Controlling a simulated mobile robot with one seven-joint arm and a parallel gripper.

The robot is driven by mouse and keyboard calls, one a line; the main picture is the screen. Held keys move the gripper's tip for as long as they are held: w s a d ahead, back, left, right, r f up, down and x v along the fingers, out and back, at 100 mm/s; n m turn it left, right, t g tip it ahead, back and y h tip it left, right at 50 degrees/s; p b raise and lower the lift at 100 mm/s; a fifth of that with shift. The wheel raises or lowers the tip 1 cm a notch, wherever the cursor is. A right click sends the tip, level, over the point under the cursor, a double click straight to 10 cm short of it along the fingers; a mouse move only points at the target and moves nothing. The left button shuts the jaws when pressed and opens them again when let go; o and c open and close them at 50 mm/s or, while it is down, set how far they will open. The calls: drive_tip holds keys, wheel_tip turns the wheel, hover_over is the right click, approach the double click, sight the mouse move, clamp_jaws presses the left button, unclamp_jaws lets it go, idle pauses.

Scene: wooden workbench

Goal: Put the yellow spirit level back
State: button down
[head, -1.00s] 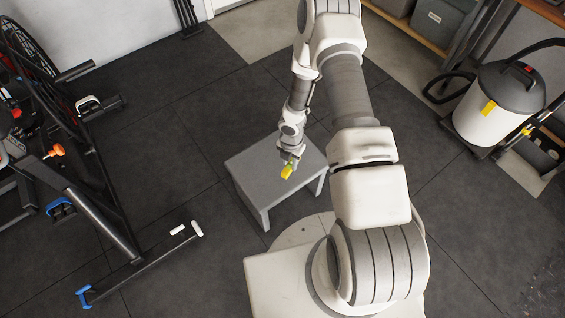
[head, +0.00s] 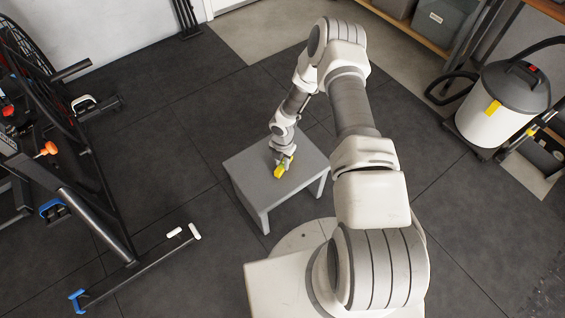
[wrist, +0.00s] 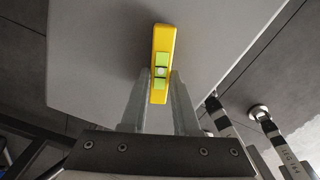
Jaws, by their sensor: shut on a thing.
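The yellow spirit level (wrist: 163,45) with its green vial is between the two fingers of my gripper (wrist: 161,86) in the wrist view. My gripper is shut on it near one end, and the other end sticks out past the fingertips. In the head view the level (head: 279,172) shows below my gripper (head: 284,160), over the top of a small grey stool (head: 250,172). I cannot tell whether the level touches the stool top.
The stool top around the level is bare. Exercise equipment (head: 95,220) stands on the dark floor at the left. A vacuum cleaner (head: 490,125) is at the right. A shelf with grey bins (head: 440,22) is at the back right. Open floor surrounds the stool.

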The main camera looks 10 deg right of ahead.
drive_tip(key=shift+f, duration=0.25)
drive_tip(key=c, duration=0.7)
unclamp_jaws()
drive_tip(key=shift+r, duration=0.15)
drive_tip(key=shift+o, duration=0.2)
drive_tip(key=shift+r, duration=0.1)
drive_tip(key=s+d+r+m+t+h+p, duration=0.1)
drive_tip(key=d+r+m+p, duration=0.35)
drive_tip(key=r, duration=1.85)
drive_tip(key=s+d+r+m+t+h, duration=0.15)
drive_tip(key=r+m, duration=0.65)
drive_tip(key=r, duration=1.4)
drive_tip(key=s+a+r+m+t+y, duration=0.1)
drive_tip(key=s+a+r+m, duration=0.1)
drive_tip(key=s+r+m, duration=0.5)
drive_tip(key=s+a+r+m+t+y, duration=0.1)
drive_tip(key=s+a+r+m+t, duration=0.1)
drive_tip(key=s+r+m, duration=0.5)
drive_tip(key=s+a+r, duration=0.1)
drive_tip(key=s+r, duration=0.1)
drive_tip(key=s, duration=0.4)
drive_tip(key=shift+s+a+r, duration=0.15)
drive_tip(key=shift+a+r, duration=0.05)
